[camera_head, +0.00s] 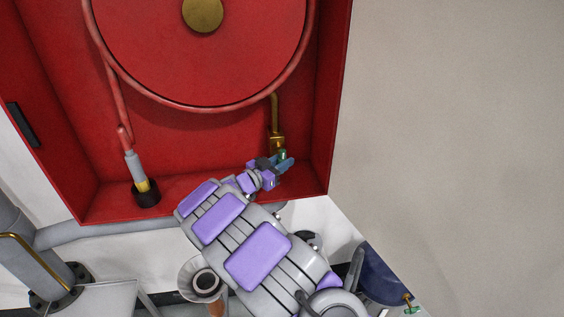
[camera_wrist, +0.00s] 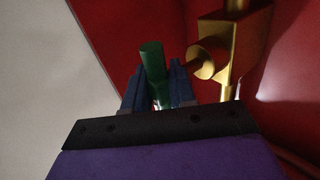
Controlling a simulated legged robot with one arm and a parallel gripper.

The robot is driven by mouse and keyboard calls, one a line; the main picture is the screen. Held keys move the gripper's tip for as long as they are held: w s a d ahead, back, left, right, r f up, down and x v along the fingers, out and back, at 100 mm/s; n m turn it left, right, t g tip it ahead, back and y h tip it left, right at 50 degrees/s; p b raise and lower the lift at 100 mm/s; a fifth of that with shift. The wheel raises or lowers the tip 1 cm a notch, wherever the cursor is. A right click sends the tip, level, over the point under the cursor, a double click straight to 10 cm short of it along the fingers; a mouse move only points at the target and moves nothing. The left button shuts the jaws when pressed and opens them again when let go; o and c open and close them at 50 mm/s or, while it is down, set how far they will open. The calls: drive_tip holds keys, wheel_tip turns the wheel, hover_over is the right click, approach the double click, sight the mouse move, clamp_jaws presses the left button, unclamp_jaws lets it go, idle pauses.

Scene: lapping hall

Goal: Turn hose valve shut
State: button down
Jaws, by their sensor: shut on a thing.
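The hose valve is a brass body (camera_head: 277,141) on a brass pipe at the lower right inside the red cabinet. It also shows in the wrist view (camera_wrist: 236,42), with a round stem pointing towards my gripper. Its green handle (camera_wrist: 152,62) stands between my two dark fingers. My gripper (camera_head: 281,161) reaches in over the cabinet's lower edge, and in the wrist view my gripper (camera_wrist: 157,90) is shut on the green handle. The lower part of the handle is partly hidden by the fingers.
The red cabinet (camera_head: 326,100) has a side wall close to the right of the valve. A large red hose reel (camera_head: 150,45) is above it. A hose nozzle (camera_head: 136,168) stands in a dark holder at left. A beige panel (camera_head: 460,130) fills the right.

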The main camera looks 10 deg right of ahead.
drive_tip(key=shift+a+r+y+p, duration=0.15)
drive_tip(key=shift+y+p, duration=0.15)
drive_tip(key=shift+p, duration=0.3)
drive_tip(key=y+p, duration=0.1)
drive_tip(key=p, duration=0.1)
drive_tip(key=m+g+y+p, duration=0.1)
drive_tip(key=p, duration=0.1)
drive_tip(key=shift+r+m, duration=0.2)
drive_tip(key=shift+m, duration=0.1)
drive_tip(key=m+g+y+p, duration=0.1)
drive_tip(key=y+p, duration=0.3)
drive_tip(key=p, duration=0.4)
drive_tip(key=shift+m, duration=0.6)
drive_tip(key=y+p, duration=0.2)
drive_tip(key=p, duration=0.2)
drive_tip(key=m+g+y+p, duration=0.1)
drive_tip(key=y+p, duration=0.1)
drive_tip(key=p, duration=0.2)
drive_tip(key=shift+m+y+p, duration=0.3)
drive_tip(key=shift+y, duration=0.1)
drive_tip(key=m+y+p, duration=0.1)
drive_tip(key=y+p, duration=0.1)
drive_tip(key=p, duration=0.2)
drive_tip(key=shift+f+y, duration=0.1)
drive_tip(key=shift+y, duration=0.2)
drive_tip(key=shift+f+p, duration=0.1)
drive_tip(key=shift+p, duration=0.3)
drive_tip(key=c, duration=1.1)
unclamp_jaws()
drive_tip(key=shift+f, duration=0.1)
